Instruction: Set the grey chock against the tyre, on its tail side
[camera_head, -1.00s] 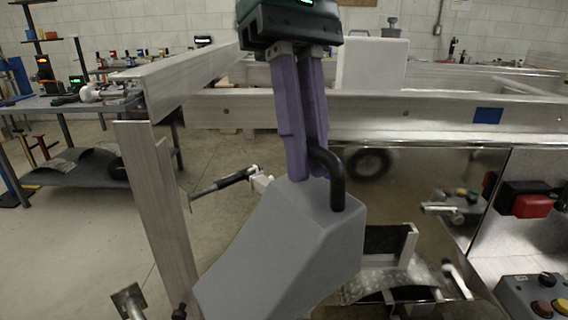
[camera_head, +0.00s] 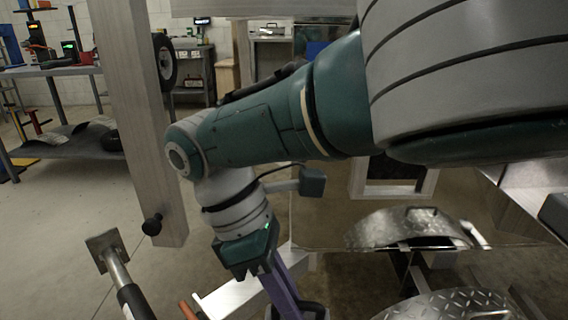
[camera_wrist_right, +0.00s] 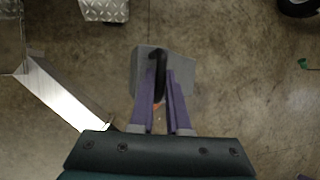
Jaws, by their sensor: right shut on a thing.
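My right gripper (camera_wrist_right: 160,82) is shut on the black handle of the grey chock (camera_wrist_right: 181,70) in the right wrist view. The chock hangs beyond the purple fingers, above the concrete floor; its height is hard to judge. In the head view my right gripper (camera_head: 288,308) points down at the bottom edge. There the chock's body is cut off below the frame. A black tyre (camera_wrist_right: 299,6) shows partly at the top right corner of the wrist view, apart from the chock. My left gripper is in neither current view.
An aluminium post (camera_head: 140,110) stands left of my right arm. Diamond-plate fenders (camera_head: 408,226) lie to the right. A pole with a square metal plate (camera_head: 105,240) is at the lower left. Bare floor surrounds the chock in the wrist view.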

